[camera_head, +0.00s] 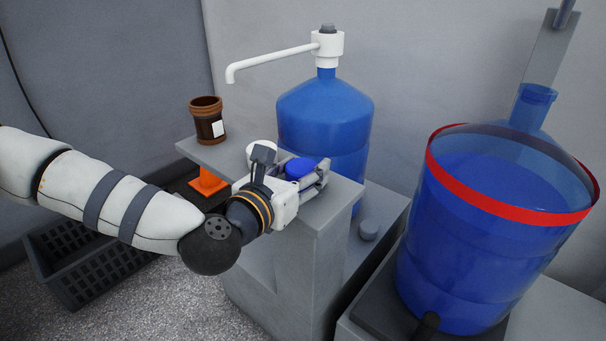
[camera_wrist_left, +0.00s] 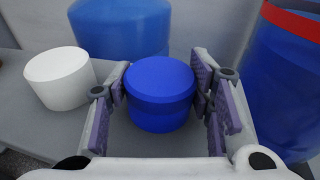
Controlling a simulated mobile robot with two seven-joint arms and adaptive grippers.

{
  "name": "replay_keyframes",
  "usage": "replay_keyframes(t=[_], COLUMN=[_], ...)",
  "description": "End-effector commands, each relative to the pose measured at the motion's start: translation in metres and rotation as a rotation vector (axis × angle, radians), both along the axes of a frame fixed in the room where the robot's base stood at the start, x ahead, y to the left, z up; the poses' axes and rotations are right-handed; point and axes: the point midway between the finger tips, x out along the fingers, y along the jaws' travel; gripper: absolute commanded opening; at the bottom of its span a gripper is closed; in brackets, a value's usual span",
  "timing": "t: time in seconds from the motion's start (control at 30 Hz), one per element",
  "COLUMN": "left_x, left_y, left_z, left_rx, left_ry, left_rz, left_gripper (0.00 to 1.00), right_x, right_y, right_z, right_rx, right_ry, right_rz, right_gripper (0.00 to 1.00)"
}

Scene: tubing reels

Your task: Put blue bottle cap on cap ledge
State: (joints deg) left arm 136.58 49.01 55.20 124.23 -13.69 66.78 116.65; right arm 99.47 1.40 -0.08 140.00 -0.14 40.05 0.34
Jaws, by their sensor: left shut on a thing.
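The blue bottle cap (camera_head: 299,167) is between the fingers of my left gripper (camera_head: 308,174), over the near right end of a grey ledge (camera_head: 332,188). In the left wrist view the cap (camera_wrist_left: 160,90) sits upright between the two purple-padded fingers of the gripper (camera_wrist_left: 160,100), which is shut on it. I cannot tell whether the cap's underside touches the ledge. A white cap (camera_wrist_left: 60,78) stands on the grey surface to the left, and in the head view it (camera_head: 262,148) is partly hidden by my gripper. My right gripper is not in view.
A blue bottle with a white pump (camera_head: 325,110) stands just behind the ledge. A brown cup (camera_head: 208,120) stands at its far left end. A large blue bottle with a red ring (camera_head: 480,240) is at right. Black crates (camera_head: 90,265) lie on the floor at left.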

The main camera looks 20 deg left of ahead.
Motion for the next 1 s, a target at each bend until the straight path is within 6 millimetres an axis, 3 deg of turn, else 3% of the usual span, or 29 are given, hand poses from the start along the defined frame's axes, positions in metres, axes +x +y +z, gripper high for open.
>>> replay_keyframes(t=[0.3,0.33,0.4,0.77,0.87,1.0], left_x=[0.000,0.000,0.000,0.000,-0.013,-0.048], left_y=[0.000,0.000,0.000,0.000,0.001,0.006], left_z=[-0.002,-0.002,-0.001,0.004,0.006,0.012], left_rx=[-0.001,-0.002,-0.002,-0.001,-0.003,-0.004], left_ry=[-0.003,-0.004,-0.004,-0.006,-0.003,-0.001], left_rz=[0.000,0.000,0.000,0.000,-0.001,0.000], left_gripper=[0.33,0.52,0.68,0.68,0.68,0.68], right_x=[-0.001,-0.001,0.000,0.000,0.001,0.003], right_y=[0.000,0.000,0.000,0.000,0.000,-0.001], right_z=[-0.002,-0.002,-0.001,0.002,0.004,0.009], right_rx=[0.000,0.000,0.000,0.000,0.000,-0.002], right_ry=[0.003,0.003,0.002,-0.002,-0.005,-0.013], right_rz=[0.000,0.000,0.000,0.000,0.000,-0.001], right_gripper=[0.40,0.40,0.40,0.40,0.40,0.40])
